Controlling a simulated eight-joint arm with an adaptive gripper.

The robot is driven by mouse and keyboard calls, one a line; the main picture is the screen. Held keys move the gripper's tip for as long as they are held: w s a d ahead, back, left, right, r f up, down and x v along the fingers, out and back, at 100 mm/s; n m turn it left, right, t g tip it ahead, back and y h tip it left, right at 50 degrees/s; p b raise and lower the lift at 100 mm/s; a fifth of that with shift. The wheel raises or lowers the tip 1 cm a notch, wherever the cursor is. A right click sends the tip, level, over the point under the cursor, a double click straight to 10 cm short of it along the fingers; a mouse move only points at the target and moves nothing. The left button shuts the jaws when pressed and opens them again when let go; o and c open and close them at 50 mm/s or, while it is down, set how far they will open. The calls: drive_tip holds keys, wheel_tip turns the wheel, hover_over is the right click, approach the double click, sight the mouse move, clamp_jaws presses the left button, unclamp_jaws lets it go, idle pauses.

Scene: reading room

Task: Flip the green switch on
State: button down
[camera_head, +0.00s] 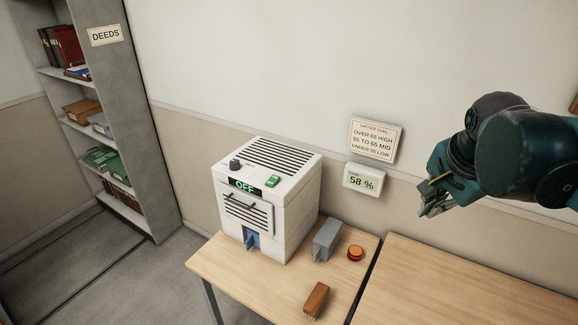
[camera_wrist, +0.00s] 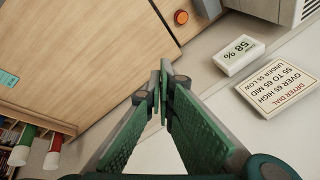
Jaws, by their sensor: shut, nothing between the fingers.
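The green switch (camera_head: 273,181) is on the top of a white dryer box (camera_head: 290,200), near its front right edge. The box's display (camera_head: 245,186) reads OFF. A dark dial (camera_head: 235,164) sits on top at the left. My gripper (camera_head: 432,208) is shut and empty, in the air to the right of the box and well apart from the switch. In the wrist view my gripper (camera_wrist: 162,88) shows with its fingertips together over the table. The green switch is not visible in the wrist view.
A meter (camera_head: 364,181) reads 58 %, below a dryer dial sign (camera_head: 375,139). A grey block (camera_head: 327,240), an orange button (camera_head: 356,253) and a brown brush-like object (camera_head: 316,299) are on the wooden table (camera_head: 262,298). A shelf (camera_head: 130,130) stands left.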

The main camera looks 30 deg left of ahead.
drive_tip(key=w+a+r+m+p, duration=0.2)
drive_tip(key=w+a+r+p, duration=0.15)
drive_tip(key=a, duration=0.65)
drive_tip(key=m+g+h+p, duration=0.1)
drive_tip(key=m+g+p, duration=0.2)
drive_tip(key=m+p, duration=0.45)
hover_over(276, 177)
drive_tip(key=s, duration=0.3)
drive_tip(key=shift+w+r+m, duration=0.25)
drive_tip(key=shift+r+m, duration=0.1)
drive_tip(key=shift+m, duration=0.1)
drive_tip(key=shift+f, duration=0.1)
drive_tip(key=f, duration=0.4)
drive_tip(key=w+f, duration=0.1)
drive_tip(key=f, duration=0.4)
drive_tip(key=w+f, duration=0.1)
drive_tip(key=f, duration=0.3)
drive_tip(key=shift+w+f+p, duration=0.1)
drive_tip(key=shift+f+p, duration=0.15)
drive_tip(key=shift+p, duration=0.05)
drive_tip(key=shift+f, duration=0.15)
